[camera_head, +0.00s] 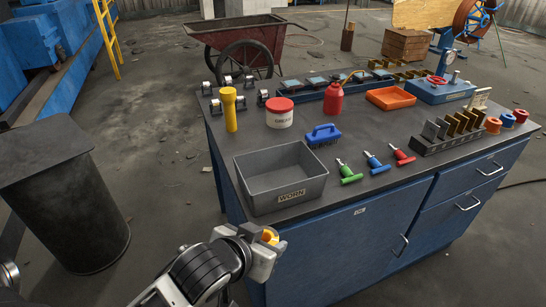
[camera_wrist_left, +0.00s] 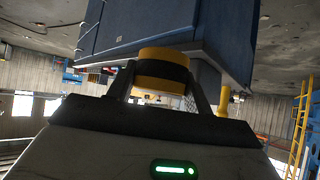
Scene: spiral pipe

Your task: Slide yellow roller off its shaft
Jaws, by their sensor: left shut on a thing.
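My left gripper (camera_head: 262,247) is in front of the bench's near left side, low in the head view. It is shut on the yellow roller (camera_head: 269,236), whose end shows between the fingers. In the left wrist view the roller (camera_wrist_left: 163,56) is a short yellow cylinder with a dark band, gripped between the two fingers. I see no shaft through the roller, though part of it is hidden by the fingers. My right gripper is not in view.
The blue bench (camera_head: 335,250) has a dark top. A grey bin marked WORN (camera_head: 250,192) stands at its near left corner, close to my left gripper. Orange, blue and red rollers (camera_head: 508,120) stand at the right. A dark drum (camera_head: 60,215) stands on the floor at left.

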